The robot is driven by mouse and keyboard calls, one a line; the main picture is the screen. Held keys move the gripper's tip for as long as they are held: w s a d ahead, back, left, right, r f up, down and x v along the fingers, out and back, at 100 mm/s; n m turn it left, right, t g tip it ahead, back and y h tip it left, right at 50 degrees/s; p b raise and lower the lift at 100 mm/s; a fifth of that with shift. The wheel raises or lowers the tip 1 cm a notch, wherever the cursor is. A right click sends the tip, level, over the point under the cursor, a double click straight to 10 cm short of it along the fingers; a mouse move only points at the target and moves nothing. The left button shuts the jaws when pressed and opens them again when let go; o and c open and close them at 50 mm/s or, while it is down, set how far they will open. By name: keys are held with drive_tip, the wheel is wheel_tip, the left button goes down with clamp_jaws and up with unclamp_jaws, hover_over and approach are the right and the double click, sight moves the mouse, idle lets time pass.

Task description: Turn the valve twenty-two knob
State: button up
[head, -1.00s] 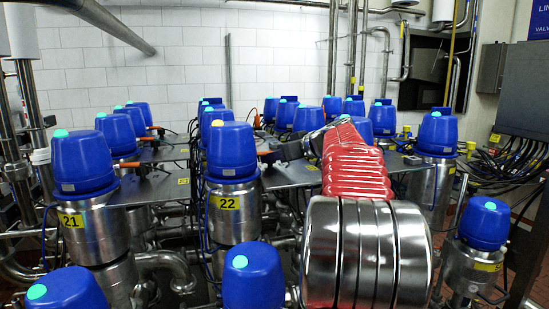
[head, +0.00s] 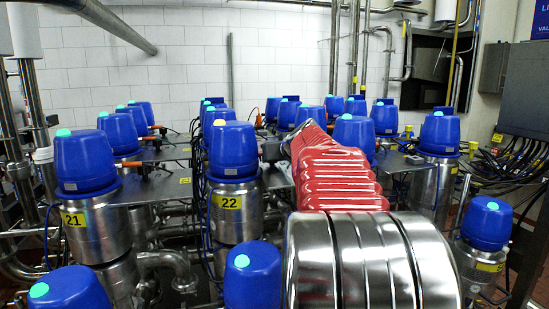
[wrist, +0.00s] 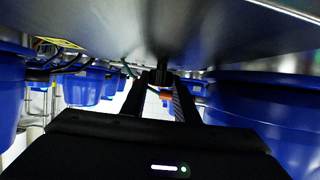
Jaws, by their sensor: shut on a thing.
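Valve twenty-two is a steel body with a blue cap (head: 233,150), a yellow dot on top and a yellow "22" label (head: 228,202). My red-sleeved arm reaches in from the right, and my gripper (head: 272,150) is just right of this cap, small and partly hidden. In the wrist view my two dark fingers (wrist: 162,80) close in at the middle below a grey plate. An orange piece (wrist: 165,95), likely the knob, shows between them. The gripper is shut on the knob; the exact contact is hard to see.
Valve 21 (head: 84,160) stands at left, with more blue-capped valves behind and in front. A blue cap (head: 252,272) stands close in front of valve twenty-two. A grey plate (wrist: 120,25) and a large blue cap (wrist: 275,110) are close around my gripper.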

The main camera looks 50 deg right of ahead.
drive_tip(key=o, duration=1.1)
drive_tip(key=shift+c, duration=0.2)
drive_tip(key=shift+s, duration=0.1)
drive_tip(key=v, duration=1.3)
drive_tip(key=shift+s+a, duration=0.2)
drive_tip(key=shift+s, duration=0.1)
